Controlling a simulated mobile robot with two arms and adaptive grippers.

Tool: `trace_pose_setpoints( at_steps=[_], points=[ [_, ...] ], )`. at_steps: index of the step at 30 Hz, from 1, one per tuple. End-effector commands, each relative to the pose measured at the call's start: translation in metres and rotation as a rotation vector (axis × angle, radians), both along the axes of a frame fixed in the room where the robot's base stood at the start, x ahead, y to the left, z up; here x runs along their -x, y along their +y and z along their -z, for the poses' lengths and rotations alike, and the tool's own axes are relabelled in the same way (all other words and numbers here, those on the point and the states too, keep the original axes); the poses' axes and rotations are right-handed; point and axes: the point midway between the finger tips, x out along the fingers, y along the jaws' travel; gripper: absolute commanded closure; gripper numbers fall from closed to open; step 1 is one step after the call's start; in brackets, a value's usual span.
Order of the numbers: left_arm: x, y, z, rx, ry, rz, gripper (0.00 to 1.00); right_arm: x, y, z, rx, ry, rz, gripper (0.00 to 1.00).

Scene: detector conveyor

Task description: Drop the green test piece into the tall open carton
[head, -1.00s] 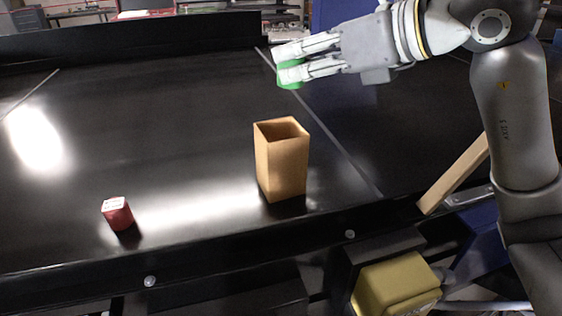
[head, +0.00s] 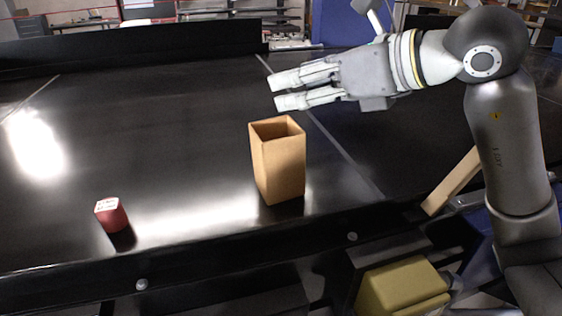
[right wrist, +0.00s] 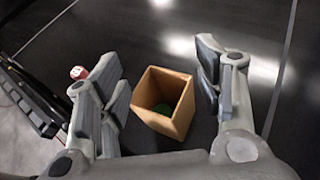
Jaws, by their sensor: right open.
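The tall open carton (head: 279,168) is tan and stands upright on the black conveyor, and it also shows in the right wrist view (right wrist: 178,123). The green test piece (right wrist: 162,108) lies inside the carton, seen through its open top in the right wrist view; the carton's walls hide it in the head view. My right gripper (head: 275,91) is open and empty above the carton. In the right wrist view its fingers (right wrist: 160,85) are spread on either side of the carton's image. My left gripper is out of view.
A red block with a pale top (head: 112,215) stands on the conveyor (head: 150,120) to the left of the carton, and also shows in the right wrist view (right wrist: 78,72). A yellow box (head: 402,288) is below the front edge. The conveyor behind the carton is clear.

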Motion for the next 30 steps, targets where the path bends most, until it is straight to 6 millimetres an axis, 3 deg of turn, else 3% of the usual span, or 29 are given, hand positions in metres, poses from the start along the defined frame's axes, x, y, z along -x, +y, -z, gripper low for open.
trace_pose_setpoints(
  at_steps=[8,21,30],
  points=[
    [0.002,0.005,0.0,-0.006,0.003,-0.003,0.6,0.003,-0.006,-0.003,0.0,0.0,0.001,0.39],
    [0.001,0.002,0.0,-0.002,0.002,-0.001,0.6,0.049,-0.069,-0.035,0.001,-0.003,0.003,0.39],
    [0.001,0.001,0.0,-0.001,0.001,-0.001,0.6,0.065,-0.09,-0.046,0.001,0.0,0.001,0.39]
  ],
)
